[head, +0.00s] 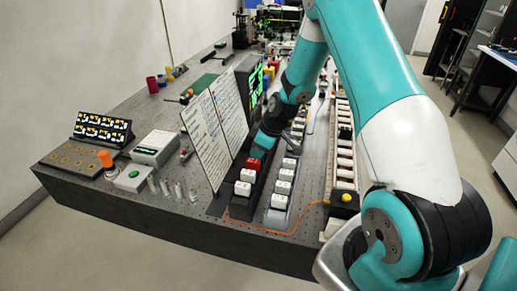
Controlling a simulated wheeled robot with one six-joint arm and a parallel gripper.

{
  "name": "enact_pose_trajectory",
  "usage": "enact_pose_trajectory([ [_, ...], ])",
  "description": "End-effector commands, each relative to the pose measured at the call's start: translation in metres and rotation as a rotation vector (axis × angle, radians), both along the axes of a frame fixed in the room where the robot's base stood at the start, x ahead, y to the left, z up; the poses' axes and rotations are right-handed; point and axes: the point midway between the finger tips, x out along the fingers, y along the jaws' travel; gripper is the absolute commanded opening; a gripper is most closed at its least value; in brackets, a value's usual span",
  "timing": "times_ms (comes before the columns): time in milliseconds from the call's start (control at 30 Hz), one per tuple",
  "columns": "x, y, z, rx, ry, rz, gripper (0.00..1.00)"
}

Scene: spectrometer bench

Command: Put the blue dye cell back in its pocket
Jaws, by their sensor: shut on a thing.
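My gripper (264,144) is low over the dark rack (240,210), just behind a red-topped cell (253,164). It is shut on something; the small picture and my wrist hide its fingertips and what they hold. I cannot make out the blue dye cell as a separate thing anywhere on the bench. In the near part of the dark rack, white-topped cells (243,188) stand in front of the red-topped one. The pockets behind, under my gripper, are hidden, so I cannot tell whether one is empty.
A grey rack (275,218) with several white-topped blocks stands close on the right. A tall printed panel (215,125) stands close on the left. An orange cable (312,212) lies at right, near a yellow-button box (345,200). Small metal posts (165,188) stand front left.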

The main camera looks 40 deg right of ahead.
Motion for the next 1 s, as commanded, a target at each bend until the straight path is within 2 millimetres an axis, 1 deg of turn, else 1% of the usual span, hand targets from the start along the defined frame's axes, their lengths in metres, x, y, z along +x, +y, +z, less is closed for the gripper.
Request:
enact_pose_trajectory([
  [200,0.000,0.000,-0.004,0.000,0.000,0.000,0.00],
  [233,0.000,0.000,-0.004,0.000,0.000,0.000,0.25],
  [333,0.000,0.000,-0.002,0.000,0.000,0.000,0.48],
  [567,0.000,0.000,-0.002,0.000,0.000,0.000,0.48],
  [733,-0.001,-0.002,0.005,-0.001,-0.002,-0.001,0.48],
  [867,-0.007,-0.008,0.024,-0.001,-0.005,-0.003,0.48],
  [1000,-0.017,-0.015,0.053,-0.004,-0.006,-0.003,0.48],
])
